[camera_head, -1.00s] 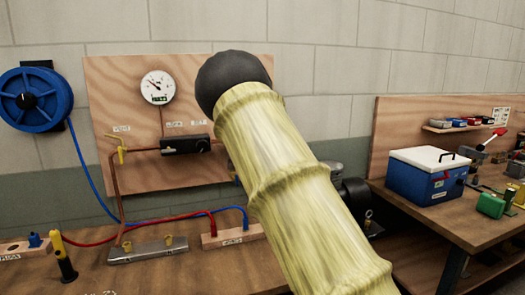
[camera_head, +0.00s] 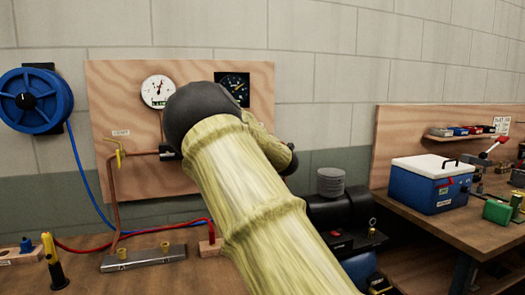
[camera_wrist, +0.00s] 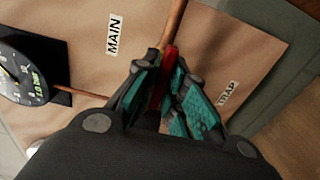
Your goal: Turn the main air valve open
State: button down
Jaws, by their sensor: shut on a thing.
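In the wrist view, my gripper (camera_wrist: 160,68) is shut on a red valve handle (camera_wrist: 156,90), just below a copper pipe (camera_wrist: 174,20). The label MAIN (camera_wrist: 114,34) is left of the handle and the label TRAP (camera_wrist: 228,93) is to the right. The fingers hide much of the handle, so its exact angle is hard to tell. In the head view, my arm hides the gripper and the main valve in front of the plywood panel (camera_head: 137,205).
A white gauge (camera_head: 158,91) and a black gauge (camera_head: 234,84) hang on the panel. A yellow valve (camera_head: 116,153) is at its left. A compressor (camera_head: 335,208) stands right of my arm. Hoses and a metal manifold (camera_head: 145,259) are on the bench. A blue cooler (camera_head: 425,187) sits farther right.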

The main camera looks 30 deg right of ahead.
jog(key=shift+f, duration=0.2)
jog(key=c, duration=1.6)
grip_release()
jog(key=shift+r, duration=0.1)
jog(key=shift+o, duration=0.2)
jog(key=shift+s, duration=0.15)
jog(key=v, duration=1.1)
jog(key=shift+s, duration=0.35)
